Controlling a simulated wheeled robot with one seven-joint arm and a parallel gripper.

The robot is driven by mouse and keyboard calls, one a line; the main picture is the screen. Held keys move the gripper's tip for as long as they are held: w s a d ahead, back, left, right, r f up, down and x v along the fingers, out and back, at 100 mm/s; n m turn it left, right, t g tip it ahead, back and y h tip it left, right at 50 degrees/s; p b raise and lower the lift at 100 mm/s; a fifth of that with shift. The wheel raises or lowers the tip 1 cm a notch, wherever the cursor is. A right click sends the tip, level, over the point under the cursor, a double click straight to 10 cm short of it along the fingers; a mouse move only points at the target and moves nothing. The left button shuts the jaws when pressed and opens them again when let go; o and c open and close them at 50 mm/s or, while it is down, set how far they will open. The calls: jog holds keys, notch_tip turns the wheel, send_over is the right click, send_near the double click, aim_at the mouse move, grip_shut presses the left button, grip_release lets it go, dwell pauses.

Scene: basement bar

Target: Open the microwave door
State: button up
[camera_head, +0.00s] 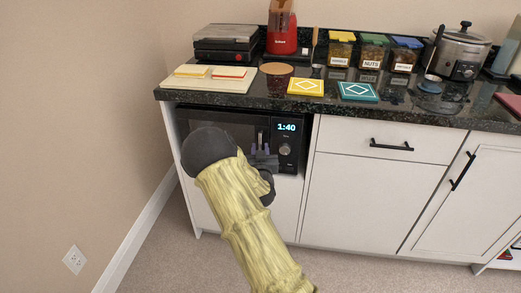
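The black microwave (230,117) is built into the white cabinet at the left, under the countertop. Its lit display reads 1:40, with a round dial below it at the right. The door appears shut, and my arm hides much of it. My gripper (261,147) is at the right part of the microwave's front, left of the dial. Its two small fingertips point at the front near a thin upright shape that may be the handle. I cannot tell whether the fingers touch it or are closed on it.
The dark countertop (433,115) above holds a cutting board (180,82), a grill, a red blender, coasters, lidded jars and a cooker (460,52). White cabinets with black handles (392,145) stand to the right. The carpet in front shows free room.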

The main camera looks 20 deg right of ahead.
jog(key=shift+w+d, duration=0.15)
jog(key=shift+w, duration=0.35)
jog(key=shift+c, duration=0.2)
grip_shut()
jog(key=shift+s+h, duration=0.2)
jog(key=shift+h, duration=0.1)
